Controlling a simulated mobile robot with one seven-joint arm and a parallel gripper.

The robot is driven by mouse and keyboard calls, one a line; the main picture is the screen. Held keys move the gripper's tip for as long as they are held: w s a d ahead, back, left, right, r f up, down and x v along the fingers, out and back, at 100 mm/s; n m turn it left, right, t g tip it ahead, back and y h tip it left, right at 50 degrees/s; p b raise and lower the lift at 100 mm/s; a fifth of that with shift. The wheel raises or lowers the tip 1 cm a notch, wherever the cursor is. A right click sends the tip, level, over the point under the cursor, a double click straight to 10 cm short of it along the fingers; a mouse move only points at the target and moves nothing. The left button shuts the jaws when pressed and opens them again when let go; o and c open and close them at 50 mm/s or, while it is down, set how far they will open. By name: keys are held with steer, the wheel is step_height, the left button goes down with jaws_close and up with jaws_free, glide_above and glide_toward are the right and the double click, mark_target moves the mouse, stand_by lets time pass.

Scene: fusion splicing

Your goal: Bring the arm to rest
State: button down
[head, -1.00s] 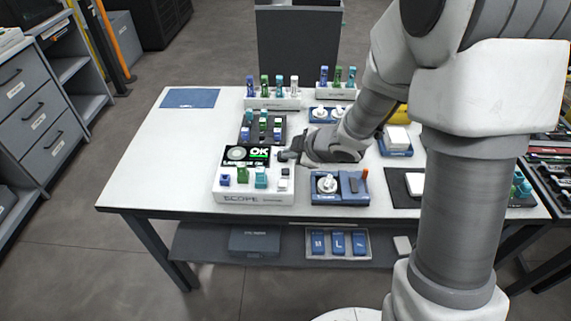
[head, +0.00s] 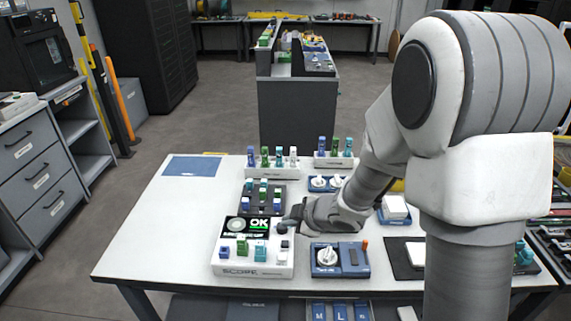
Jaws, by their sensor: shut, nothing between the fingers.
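My arm reaches in from the right over the white table (head: 150,235). My gripper (head: 284,226) is shut and empty, at the right end of the scope (head: 250,270), close to its dark button area. I cannot tell whether the fingertips touch the scope. The scope is a white box with a lit screen (head: 246,228) that reads OK in green. Blue, green and teal connectors stand on its front.
A blue device with a white dial (head: 327,257) stands right of the scope. Behind are a dark tray of connectors (head: 263,198) and white racks (head: 273,173). A blue mat (head: 193,166) lies at the far left. The table's left side is clear.

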steer(key=s+d+r+m+t+h+p, duration=0.1)
steer(key=s+d+r+m+h, duration=0.3)
steer(key=d+r, duration=0.4)
steer(key=s+d+r+m+t+h+p, duration=0.1)
steer(key=s+d+r+m+h, duration=0.15)
steer(key=d+r+m, duration=0.5)
steer(key=s+a+r+m+g+p, duration=0.1)
steer(key=s+r+m, duration=0.1)
steer(key=s, duration=0.7)
steer(key=s+a+r+m+g+p, duration=0.1)
steer(key=s+r+m+g, duration=0.1)
steer(key=s+r, duration=0.3)
steer(key=s+m, duration=0.1)
steer(key=s, duration=0.2)
steer(key=shift+s, duration=0.4)
steer(key=shift+a+y, duration=0.25)
